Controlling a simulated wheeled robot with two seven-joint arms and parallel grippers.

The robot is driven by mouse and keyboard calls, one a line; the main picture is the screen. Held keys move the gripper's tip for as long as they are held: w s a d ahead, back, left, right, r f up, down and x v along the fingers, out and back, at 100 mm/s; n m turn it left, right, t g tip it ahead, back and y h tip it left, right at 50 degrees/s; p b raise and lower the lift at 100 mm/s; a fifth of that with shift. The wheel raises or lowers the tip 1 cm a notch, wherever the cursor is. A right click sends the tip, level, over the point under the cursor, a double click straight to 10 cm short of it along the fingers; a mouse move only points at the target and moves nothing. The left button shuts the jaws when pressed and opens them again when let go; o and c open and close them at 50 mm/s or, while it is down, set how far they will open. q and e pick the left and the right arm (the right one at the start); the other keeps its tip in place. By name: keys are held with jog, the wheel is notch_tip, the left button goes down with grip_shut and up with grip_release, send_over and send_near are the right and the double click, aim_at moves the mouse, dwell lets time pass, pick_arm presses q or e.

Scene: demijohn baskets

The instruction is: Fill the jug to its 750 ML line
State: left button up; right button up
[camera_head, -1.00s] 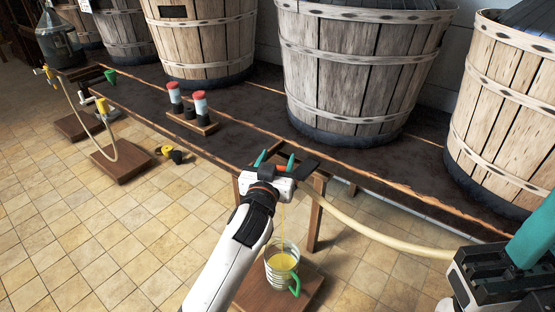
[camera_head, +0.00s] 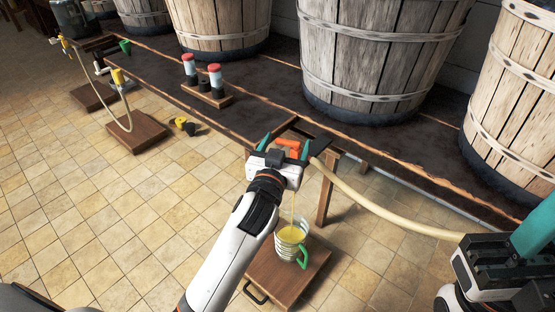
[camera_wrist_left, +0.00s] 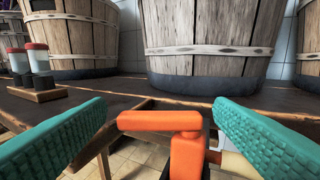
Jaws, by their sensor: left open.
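The clear jug (camera_head: 276,247) with a green handle stands on a low wooden stand under the bench edge and holds yellow liquid. A thin yellow stream (camera_head: 293,207) still falls into it. Its 750 ML line is too small to read. An orange tap handle (camera_head: 289,144) sits at the bench edge, where the pale hose (camera_head: 375,208) ends. My left gripper (camera_head: 285,145) is open, its teal fingers on either side of the handle. The wrist view shows the handle (camera_wrist_left: 160,121) between the spread fingers, with gaps on both sides. My right gripper (camera_head: 535,235) is partly cut off at the right edge.
Large wooden tubs (camera_head: 385,55) stand along the dark bench (camera_head: 290,95). Red-capped bottles (camera_head: 215,78) stand in a small wooden holder on it. A second hose (camera_head: 90,92) hangs over another low stand (camera_head: 137,133) at left. Tiled floor is open at left.

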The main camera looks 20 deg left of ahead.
pick_arm(q)
jog(key=s+p, duration=0.1)
jog(key=s, duration=0.7)
jog(key=shift+s+d+p, duration=0.2)
jog(key=shift+d+p, duration=0.05)
jog(key=shift+p, duration=0.1)
dwell(6.8)
